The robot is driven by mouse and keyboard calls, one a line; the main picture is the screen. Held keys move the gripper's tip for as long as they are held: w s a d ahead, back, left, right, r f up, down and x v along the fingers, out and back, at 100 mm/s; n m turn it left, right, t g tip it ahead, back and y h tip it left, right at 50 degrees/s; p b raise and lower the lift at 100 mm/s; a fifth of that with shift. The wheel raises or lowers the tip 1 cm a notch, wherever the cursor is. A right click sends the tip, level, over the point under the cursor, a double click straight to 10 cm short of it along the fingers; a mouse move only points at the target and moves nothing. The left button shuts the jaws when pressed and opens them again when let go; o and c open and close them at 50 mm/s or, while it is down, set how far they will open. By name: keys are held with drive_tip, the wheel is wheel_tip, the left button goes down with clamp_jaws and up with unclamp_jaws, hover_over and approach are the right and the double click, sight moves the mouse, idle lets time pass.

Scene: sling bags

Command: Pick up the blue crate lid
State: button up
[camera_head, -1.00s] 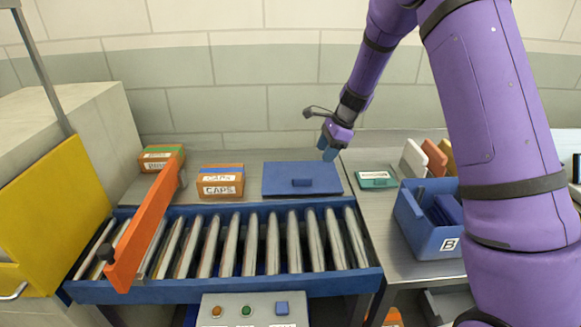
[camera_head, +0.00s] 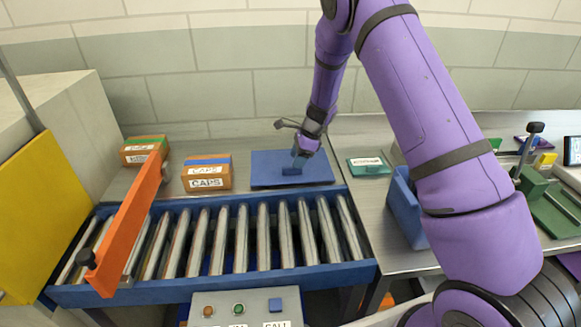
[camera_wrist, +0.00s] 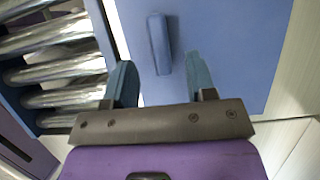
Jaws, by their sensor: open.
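The blue crate lid (camera_head: 262,167) lies flat on the metal table behind the roller conveyor in the head view. Its raised bar handle (camera_wrist: 159,44) shows in the wrist view, standing up from the flat blue panel. My gripper (camera_head: 297,165) is over the lid, close to the handle. In the wrist view its two teal fingers (camera_wrist: 158,82) are apart, with the handle ahead of them and lying between their lines. Nothing is held. In the head view the fingers partly cover the handle, and I cannot tell whether they touch the lid.
The roller conveyor (camera_head: 222,240) runs in front of the lid. CAPS boxes (camera_head: 207,179) stand left of it, and an orange bar (camera_head: 128,222) crosses the conveyor. A teal labelled box (camera_head: 369,166) and a blue bin (camera_head: 406,208) are to the right.

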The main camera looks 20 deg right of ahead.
drive_tip(key=x, duration=0.4)
drive_tip(key=shift+a+f, duration=0.1)
drive_tip(key=shift+a, duration=0.05)
drive_tip(key=c, duration=0.9)
clamp_jaws()
